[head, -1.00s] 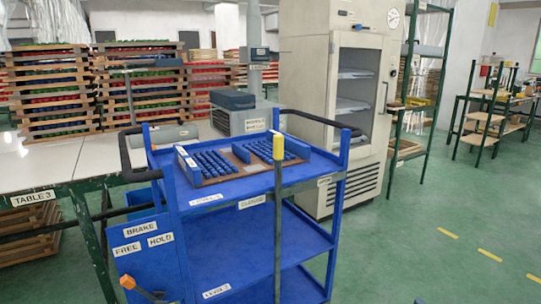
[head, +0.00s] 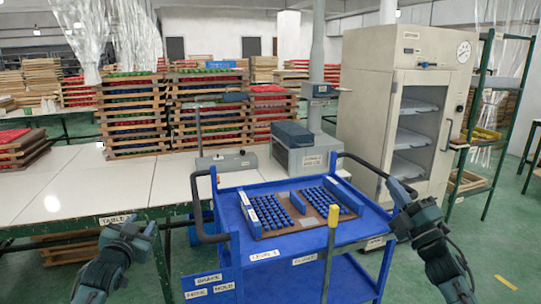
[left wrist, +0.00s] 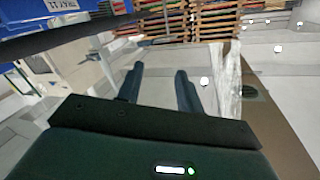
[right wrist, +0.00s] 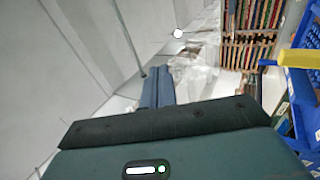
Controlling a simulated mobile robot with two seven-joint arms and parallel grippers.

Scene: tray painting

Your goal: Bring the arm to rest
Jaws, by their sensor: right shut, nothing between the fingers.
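My left arm reaches in at the lower left of the head view, and its gripper (head: 140,228) is raised left of the cart, in front of the white table. In the left wrist view its two fingers (left wrist: 160,88) stand apart with nothing between them. My right gripper (head: 398,188) is raised at the right side of the cart. In the right wrist view its fingers (right wrist: 158,85) are together and empty. Neither gripper touches anything that I can see.
A blue cart (head: 285,246) stands in front, with a brown tray (head: 273,231) of blue pieces on top and a yellow-topped post (head: 333,215) at its front. The white table (head: 120,190) is left, a cabinet (head: 366,125) behind right.

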